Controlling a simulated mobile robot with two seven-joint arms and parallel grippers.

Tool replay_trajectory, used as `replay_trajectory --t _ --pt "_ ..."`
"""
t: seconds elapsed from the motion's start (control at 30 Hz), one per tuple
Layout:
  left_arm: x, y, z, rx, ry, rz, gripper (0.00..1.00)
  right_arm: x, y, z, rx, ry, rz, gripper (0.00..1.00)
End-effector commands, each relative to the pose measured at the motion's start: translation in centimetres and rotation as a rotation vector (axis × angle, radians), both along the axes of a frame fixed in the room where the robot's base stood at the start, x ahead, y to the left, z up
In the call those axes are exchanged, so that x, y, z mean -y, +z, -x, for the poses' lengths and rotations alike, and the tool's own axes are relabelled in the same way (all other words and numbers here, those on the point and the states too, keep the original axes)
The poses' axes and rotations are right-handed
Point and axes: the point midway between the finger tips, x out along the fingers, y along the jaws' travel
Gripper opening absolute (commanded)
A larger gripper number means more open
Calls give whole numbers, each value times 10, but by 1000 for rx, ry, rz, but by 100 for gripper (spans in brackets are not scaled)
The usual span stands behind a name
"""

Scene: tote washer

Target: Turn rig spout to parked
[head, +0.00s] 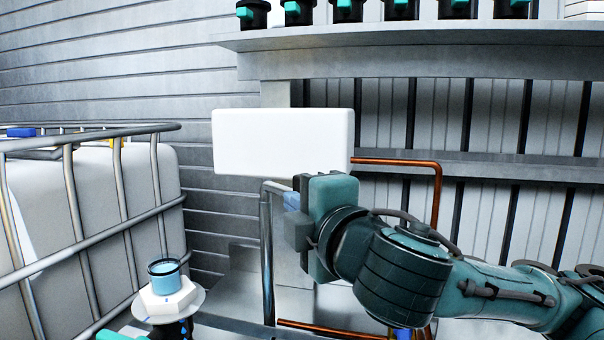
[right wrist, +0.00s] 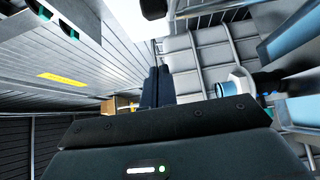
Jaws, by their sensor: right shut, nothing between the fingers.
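The rig has an upright grey steel pipe (head: 267,255) whose top bends into a short pale arm (head: 276,186) reaching right, toward my right gripper. This bent arm looks like the spout, but I cannot tell for sure. My right gripper (head: 291,201) is at the end of that arm in the head view, with its body covering what lies behind. In the right wrist view its two dark fingers (right wrist: 155,88) are together with nothing between them. I cannot tell whether they touch the spout. My left gripper is not in view.
A white box tank (head: 282,140) stands behind the gripper, with a copper pipe (head: 438,195) to its right. A caged white tote (head: 110,200) fills the left. A blue-topped white fitting (head: 166,290) stands low left. A shelf (head: 420,62) with several black-and-teal items runs above.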

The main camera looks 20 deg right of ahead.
Motion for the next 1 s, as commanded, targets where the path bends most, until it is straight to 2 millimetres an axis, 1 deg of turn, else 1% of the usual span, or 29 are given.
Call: replay_trajectory --t 0.03,0.1,0.27,0.3,0.33,0.5,0.6,0.93,1.0 --pt "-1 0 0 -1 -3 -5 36 -1 -1 -12 -3 -3 0 0" --pt "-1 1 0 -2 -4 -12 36 -3 -1 -28 -2 -1 0 0" --pt "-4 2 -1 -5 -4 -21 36 -6 -1 -60 -1 -1 1 0" --pt "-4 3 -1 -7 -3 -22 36 4 0 -60 0 -5 2 0" --pt "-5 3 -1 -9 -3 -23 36 9 0 -61 0 -6 3 0" --pt "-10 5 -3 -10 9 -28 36 26 -1 -67 0 -1 1 0" --pt "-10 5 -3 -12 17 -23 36 30 -2 -69 0 -1 0 0" --pt "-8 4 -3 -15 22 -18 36 31 -2 -69 0 2 0 0" --pt "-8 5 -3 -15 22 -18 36 34 -2 -70 -1 0 -1 0"
